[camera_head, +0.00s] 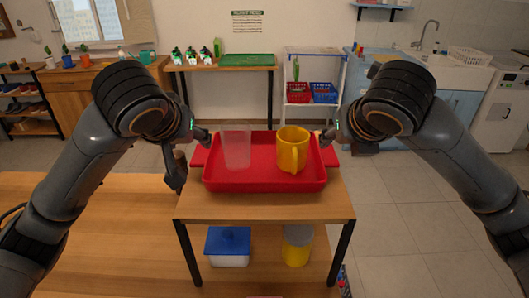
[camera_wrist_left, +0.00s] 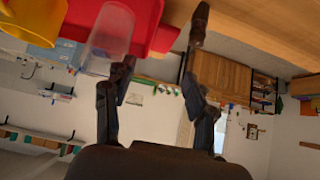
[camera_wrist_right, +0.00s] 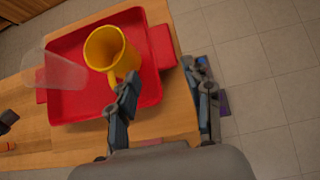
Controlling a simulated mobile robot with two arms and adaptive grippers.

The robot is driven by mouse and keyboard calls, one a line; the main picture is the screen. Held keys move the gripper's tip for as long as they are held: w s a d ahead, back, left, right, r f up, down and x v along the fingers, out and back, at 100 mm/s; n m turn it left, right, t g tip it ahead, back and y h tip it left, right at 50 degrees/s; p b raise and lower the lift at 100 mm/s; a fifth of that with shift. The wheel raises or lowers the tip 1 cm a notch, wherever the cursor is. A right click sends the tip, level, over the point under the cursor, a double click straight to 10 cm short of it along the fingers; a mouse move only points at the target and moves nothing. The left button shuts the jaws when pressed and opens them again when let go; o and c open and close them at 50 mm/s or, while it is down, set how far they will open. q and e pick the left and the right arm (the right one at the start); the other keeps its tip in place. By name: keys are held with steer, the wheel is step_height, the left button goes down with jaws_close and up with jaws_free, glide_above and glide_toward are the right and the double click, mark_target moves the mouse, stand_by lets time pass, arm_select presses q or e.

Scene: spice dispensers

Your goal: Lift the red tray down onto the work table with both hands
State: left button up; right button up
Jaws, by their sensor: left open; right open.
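The red tray (camera_head: 265,183) sits on a small wooden stand (camera_head: 265,207), with a handle at each side. It holds a clear cup (camera_head: 236,148) on the left and a yellow mug (camera_head: 292,150) on the right. My left gripper (camera_head: 188,158) is open at the tray's left handle; in the left wrist view that handle (camera_wrist_left: 163,38) shows just beyond the fingers. My right gripper (camera_head: 347,145) is open at the right handle. In the right wrist view, that handle (camera_wrist_right: 162,47) lies just ahead of the finger gap. I cannot tell whether either gripper touches the tray.
A wooden table top (camera_head: 110,225) extends at the front left. The stand's lower shelf holds a blue-lidded white box (camera_head: 228,246) and a yellow container (camera_head: 297,249). A back table carries a green tray (camera_head: 247,60) and bottles. Open floor lies right of the stand.

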mark_target(202, 152)
arm_select(q)
steer(key=x, duration=1.3)
steer(key=shift+s+f, duration=0.1)
steer(key=shift+f, duration=0.05)
arm_select(e)
steer(key=x, duration=1.3)
steer(key=shift+s+f, duration=0.1)
steer(key=shift+f, duration=0.05)
arm_select(q)
steer(key=c, duration=1.1)
arm_select(e)
steer(key=c, duration=1)
arm_select(q)
steer(key=shift+c, duration=0.3)
arm_select(e)
steer(key=shift+c, duration=0.2)
